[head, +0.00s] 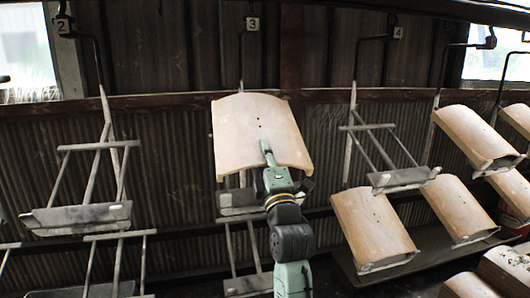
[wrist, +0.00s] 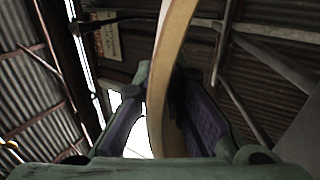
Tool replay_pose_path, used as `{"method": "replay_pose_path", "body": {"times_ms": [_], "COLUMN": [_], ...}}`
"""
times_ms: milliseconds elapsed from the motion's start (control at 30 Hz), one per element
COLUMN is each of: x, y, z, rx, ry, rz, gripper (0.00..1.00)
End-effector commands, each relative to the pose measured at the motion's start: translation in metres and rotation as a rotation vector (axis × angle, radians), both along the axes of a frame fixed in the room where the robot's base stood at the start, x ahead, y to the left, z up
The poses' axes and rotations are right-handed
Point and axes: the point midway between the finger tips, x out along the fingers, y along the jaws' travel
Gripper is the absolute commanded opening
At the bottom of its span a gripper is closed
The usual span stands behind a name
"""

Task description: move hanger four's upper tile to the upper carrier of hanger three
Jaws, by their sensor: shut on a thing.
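A curved tan tile (head: 255,125) is held in front of hanger three, below its "3" sign (head: 252,24). My gripper (head: 267,152) is shut on its lower edge; in the wrist view the tile's edge (wrist: 163,85) runs between the two finger pads. Hanger three's upper carrier (head: 238,203) shows just below the tile, partly behind my arm. The tile hides most of the hanger's frame. I cannot tell whether the tile touches it. Hanger four's upper carrier (head: 402,179), under the "4" sign (head: 398,32), is empty.
Hanger four's lower tile (head: 372,228) lies below its empty carrier. More tiles (head: 474,136) hang at the right. Hanger two's upper carrier (head: 80,217) is empty at the left. A corrugated wall (head: 40,150) stands behind the hangers.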

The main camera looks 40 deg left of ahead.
Motion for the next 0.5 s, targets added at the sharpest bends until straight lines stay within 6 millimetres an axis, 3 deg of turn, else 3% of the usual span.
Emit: {"method": "replay_pose_path", "body": {"times_ms": [167, 500], "x": [-0.001, 0.006], "y": [0.0, 0.007], "z": [0.001, -0.02], "rx": [0.011, 0.011], "ry": [-0.01, -0.008], "rz": [0.0, 0.0], "gripper": [0.0, 0.0]}}
